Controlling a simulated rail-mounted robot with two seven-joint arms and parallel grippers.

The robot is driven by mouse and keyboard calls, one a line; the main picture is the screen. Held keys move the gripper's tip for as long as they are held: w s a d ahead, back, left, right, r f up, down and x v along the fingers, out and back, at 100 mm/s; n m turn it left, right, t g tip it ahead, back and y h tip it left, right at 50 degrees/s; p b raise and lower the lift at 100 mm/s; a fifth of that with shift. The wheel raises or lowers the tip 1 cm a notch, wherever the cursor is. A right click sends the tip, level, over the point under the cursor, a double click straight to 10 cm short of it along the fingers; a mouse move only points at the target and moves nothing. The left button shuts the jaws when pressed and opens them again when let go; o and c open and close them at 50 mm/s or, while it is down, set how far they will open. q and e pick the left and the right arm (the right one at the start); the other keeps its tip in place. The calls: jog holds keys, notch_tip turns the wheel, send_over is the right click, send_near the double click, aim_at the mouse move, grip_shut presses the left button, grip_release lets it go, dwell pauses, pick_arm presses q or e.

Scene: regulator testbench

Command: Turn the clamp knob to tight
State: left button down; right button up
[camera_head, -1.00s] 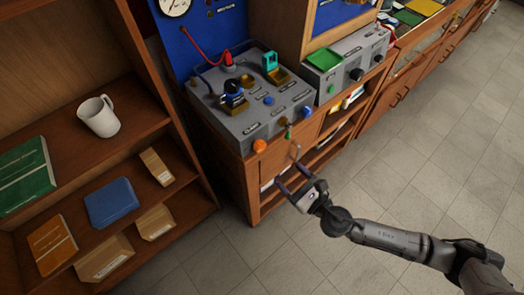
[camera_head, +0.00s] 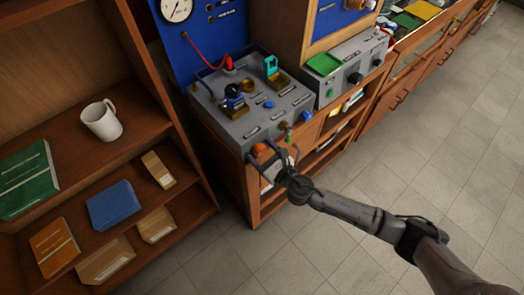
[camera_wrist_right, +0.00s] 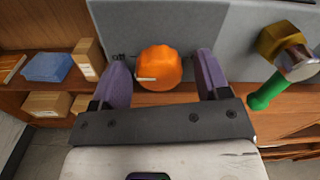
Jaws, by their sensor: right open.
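The clamp knob appears to be the orange lobed knob on the lower front of the grey testbench; I see it in the head view (camera_head: 259,149). In the right wrist view the orange knob (camera_wrist_right: 159,68) lies between the two purple finger pads and carries a pale pointer mark directed left. My right gripper (camera_head: 261,153) is open at the knob, with visible gaps on both sides; it also shows in the right wrist view (camera_wrist_right: 158,82). Whether the fingers reach fully around the knob is unclear. My left gripper is out of view.
The grey testbench (camera_head: 238,130) stands on a wooden cabinet. A brass fitting (camera_wrist_right: 284,38) with a green handle (camera_wrist_right: 268,92) is close right of the knob. A wooden shelf at left holds a white mug (camera_head: 102,121), books and boxes. The floor in front is clear.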

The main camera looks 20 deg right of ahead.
jog(key=shift+c, duration=0.4)
jog(key=shift+c, duration=0.7)
jog(key=c, duration=0.7)
